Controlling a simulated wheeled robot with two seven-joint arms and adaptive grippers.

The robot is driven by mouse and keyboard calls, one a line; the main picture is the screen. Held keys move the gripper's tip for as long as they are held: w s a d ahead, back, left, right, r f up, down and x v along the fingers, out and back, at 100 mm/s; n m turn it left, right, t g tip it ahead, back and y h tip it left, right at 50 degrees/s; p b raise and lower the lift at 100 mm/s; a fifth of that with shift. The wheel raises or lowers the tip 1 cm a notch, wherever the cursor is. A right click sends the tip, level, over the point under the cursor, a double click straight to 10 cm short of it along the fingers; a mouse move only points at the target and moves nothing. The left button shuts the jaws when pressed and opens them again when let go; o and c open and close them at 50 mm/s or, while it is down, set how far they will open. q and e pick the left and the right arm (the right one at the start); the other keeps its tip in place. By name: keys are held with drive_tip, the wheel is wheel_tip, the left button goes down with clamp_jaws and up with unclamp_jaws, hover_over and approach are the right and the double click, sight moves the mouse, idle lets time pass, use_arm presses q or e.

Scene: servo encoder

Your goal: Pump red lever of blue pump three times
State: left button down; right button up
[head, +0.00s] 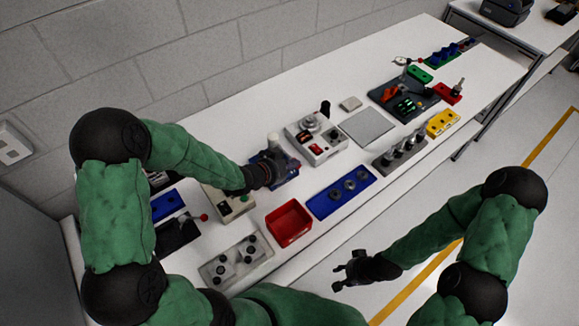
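The blue pump (290,178) stands on the table left of centre, with a pale upright cylinder (273,143) on it. My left gripper (268,171) reaches in from the left and is at the pump's near left side, overlapping it in the picture. The red lever cannot be made out clearly; the gripper covers that side of the pump. The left fingers are too small and dark to tell whether they are open, shut or touching the lever. My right gripper (343,276) is open and empty, in front of the table's near edge and over the floor in the picture.
A red bin (289,222) and a blue tray with round parts (318,205) lie nearer than the pump. A grey device (323,150) stands right of it. A black box with a red-knobbed lever (177,238) is at the left. A grey plate (367,128) lies further right.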

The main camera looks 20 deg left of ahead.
use_arm(q)
drive_tip(key=p+v, duration=0.1)
drive_tip(key=v, duration=0.8)
use_arm(e)
drive_tip(key=shift+w+r, duration=0.3)
drive_tip(key=shift+r, duration=0.45)
use_arm(q)
drive_tip(key=shift+s, duration=0.1)
drive_tip(key=shift+a+f, duration=0.1)
